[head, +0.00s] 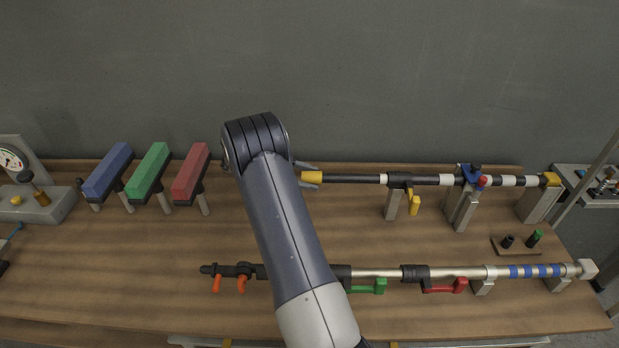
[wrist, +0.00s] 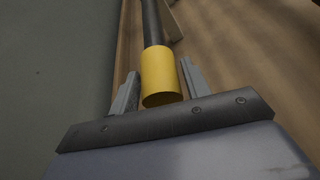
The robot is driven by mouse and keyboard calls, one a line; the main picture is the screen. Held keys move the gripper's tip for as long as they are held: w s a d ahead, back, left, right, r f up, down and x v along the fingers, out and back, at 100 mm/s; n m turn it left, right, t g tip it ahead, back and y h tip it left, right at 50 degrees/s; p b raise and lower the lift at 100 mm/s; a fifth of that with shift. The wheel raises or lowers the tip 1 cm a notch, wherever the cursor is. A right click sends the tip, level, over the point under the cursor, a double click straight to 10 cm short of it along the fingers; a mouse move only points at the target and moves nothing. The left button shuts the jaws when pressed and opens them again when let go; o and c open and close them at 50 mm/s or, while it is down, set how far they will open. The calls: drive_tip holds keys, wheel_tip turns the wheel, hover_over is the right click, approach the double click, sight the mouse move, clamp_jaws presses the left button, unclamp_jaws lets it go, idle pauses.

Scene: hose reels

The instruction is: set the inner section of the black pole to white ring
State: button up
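The black pole (head: 350,179) lies along the back of the bench. Its thin inner section has a yellow end grip (head: 312,177) at the left. A white ring (head: 384,180) sits just left of a black collar (head: 400,180) with a yellow lever (head: 414,205) hanging down. My gripper (head: 308,176) is at the yellow end grip, one finger on each side. In the wrist view the yellow grip (wrist: 161,75) lies between the fingers (wrist: 157,92), which look open around it. My arm hides part of the bench.
A silver pole (head: 375,272) with green and red levers lies in front. Blue, green and red blocks (head: 148,170) stand at left.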

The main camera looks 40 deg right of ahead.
drive_tip(key=shift+o, duration=1.1)
drive_tip(key=p+v, duration=0.2)
drive_tip(key=v, duration=0.8)
drive_tip(key=shift+w+a, duration=0.25)
drive_tip(key=shift+a, duration=0.05)
drive_tip(key=x, duration=0.4)
drive_tip(key=b+x, duration=0.1)
drive_tip(key=x, duration=0.6)
drive_tip(key=shift+s+d+r+b, duration=0.3)
drive_tip(key=shift+s+d+f, duration=0.1)
drive_tip(key=shift+s+d, duration=0.3)
drive_tip(key=shift+d, duration=0.15)
